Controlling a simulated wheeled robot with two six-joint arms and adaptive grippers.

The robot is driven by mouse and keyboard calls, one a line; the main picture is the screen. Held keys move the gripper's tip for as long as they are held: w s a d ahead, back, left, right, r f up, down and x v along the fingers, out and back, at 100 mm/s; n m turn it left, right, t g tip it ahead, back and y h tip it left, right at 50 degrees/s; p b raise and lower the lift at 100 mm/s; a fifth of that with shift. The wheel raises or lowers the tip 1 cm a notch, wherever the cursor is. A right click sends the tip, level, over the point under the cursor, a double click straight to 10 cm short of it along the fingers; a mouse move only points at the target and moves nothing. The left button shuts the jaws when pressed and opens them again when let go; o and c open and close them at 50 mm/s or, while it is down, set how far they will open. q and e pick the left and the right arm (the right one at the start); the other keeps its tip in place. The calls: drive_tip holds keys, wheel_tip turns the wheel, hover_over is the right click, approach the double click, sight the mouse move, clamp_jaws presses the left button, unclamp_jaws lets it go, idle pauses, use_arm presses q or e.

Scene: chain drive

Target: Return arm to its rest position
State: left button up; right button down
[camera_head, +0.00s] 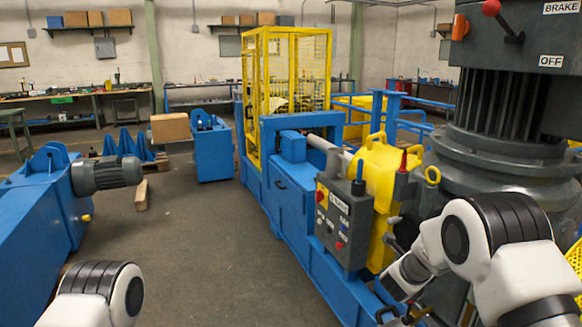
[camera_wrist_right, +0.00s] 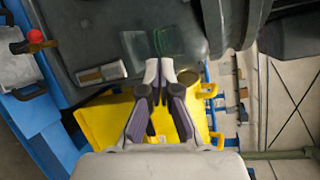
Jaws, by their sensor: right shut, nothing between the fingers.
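My right arm (camera_head: 470,245), white and black, comes in at the lower right of the head view, in front of the large grey motor housing. My right gripper (camera_wrist_right: 160,75) shows in the right wrist view with its fingertips together and nothing between them. It points toward a dark grey surface (camera_wrist_right: 110,30), with a yellow part (camera_wrist_right: 100,120) below and behind the fingers. I cannot tell whether the fingertips touch anything. My left arm (camera_head: 100,297) shows only as a white and black link at the lower left; its gripper is out of view.
A grey control box (camera_head: 342,222) with red buttons stands left of my right arm, beside a yellow guard (camera_head: 378,185). A red-knobbed lever (camera_head: 503,20) projects from the motor housing above. A blue machine with a grey motor (camera_head: 105,174) stands at left. Open floor (camera_head: 190,260) lies between.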

drive_tip(key=s+a+f+n+g+y, duration=0.25)
drive_tip(key=s+f+n, duration=0.45)
drive_tip(key=s+f, duration=0.65)
drive_tip(key=s+a+f+n+g+y, duration=0.1)
drive_tip(key=s+f+n+g+y, duration=0.25)
drive_tip(key=s+f+n, duration=0.7)
drive_tip(key=s+a+f+n+g+y, duration=0.1)
drive_tip(key=s+n, duration=0.3)
drive_tip(key=s, duration=0.4)
drive_tip(key=s+a+f+n+g+y, duration=0.2)
drive_tip(key=s+a+f+n, duration=0.2)
drive_tip(key=s, duration=0.4)
drive_tip(key=s+a+f+n+g+y, duration=0.2)
drive_tip(key=s+a+n, duration=0.1)
drive_tip(key=s, duration=0.5)
drive_tip(key=shift+s+f+n+y, duration=0.15)
drive_tip(key=shift+s+n+y, duration=0.2)
drive_tip(key=shift+n, duration=0.5)
drive_tip(key=shift+a, duration=0.1)
